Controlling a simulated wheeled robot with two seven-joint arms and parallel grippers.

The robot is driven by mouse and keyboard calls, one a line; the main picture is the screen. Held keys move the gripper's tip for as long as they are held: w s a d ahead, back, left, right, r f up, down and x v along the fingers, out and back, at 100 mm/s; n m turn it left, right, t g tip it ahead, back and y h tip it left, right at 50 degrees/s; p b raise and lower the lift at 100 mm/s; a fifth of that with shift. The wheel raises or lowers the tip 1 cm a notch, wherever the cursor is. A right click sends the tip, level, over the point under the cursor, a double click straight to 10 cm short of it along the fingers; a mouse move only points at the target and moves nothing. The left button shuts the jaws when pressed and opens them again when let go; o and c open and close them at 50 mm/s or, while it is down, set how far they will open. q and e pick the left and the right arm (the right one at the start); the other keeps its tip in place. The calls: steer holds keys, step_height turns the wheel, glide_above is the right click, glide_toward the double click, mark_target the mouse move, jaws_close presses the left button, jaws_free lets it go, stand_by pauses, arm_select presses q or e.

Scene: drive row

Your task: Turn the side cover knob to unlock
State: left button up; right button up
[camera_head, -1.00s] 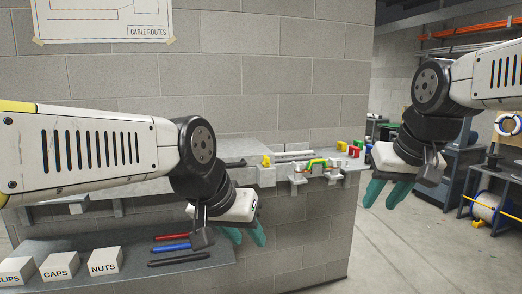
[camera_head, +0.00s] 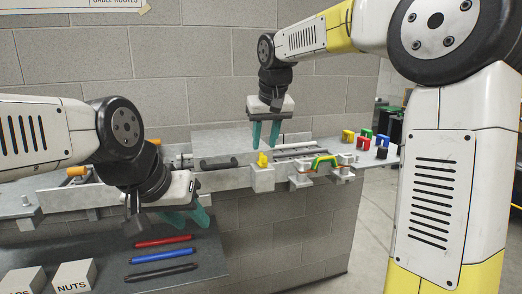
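A yellow knob (camera_head: 262,159) stands on a grey block at the front edge of the wall ledge, right of a panel with a black handle (camera_head: 220,162). Which panel is the side cover I cannot tell for sure. My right gripper (camera_head: 265,147) points down just above and behind the knob in the picture. Its two teal fingers are apart with nothing between them; contact with the knob is not visible. My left gripper (camera_head: 189,226) hangs over the lower shelf, below the ledge. Its teal fingers are spread and empty.
Orange parts (camera_head: 77,171) sit on the ledge's left. A green arched piece (camera_head: 324,161) and several small coloured clips (camera_head: 365,142) are on its right. Red, blue and black rods (camera_head: 163,256) and labelled boxes (camera_head: 74,275) lie on the lower shelf. Floor at right is clear.

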mark_target(263, 153)
steer(key=shift+x, duration=2)
steer(key=shift+d, duration=0.1)
jaws_close()
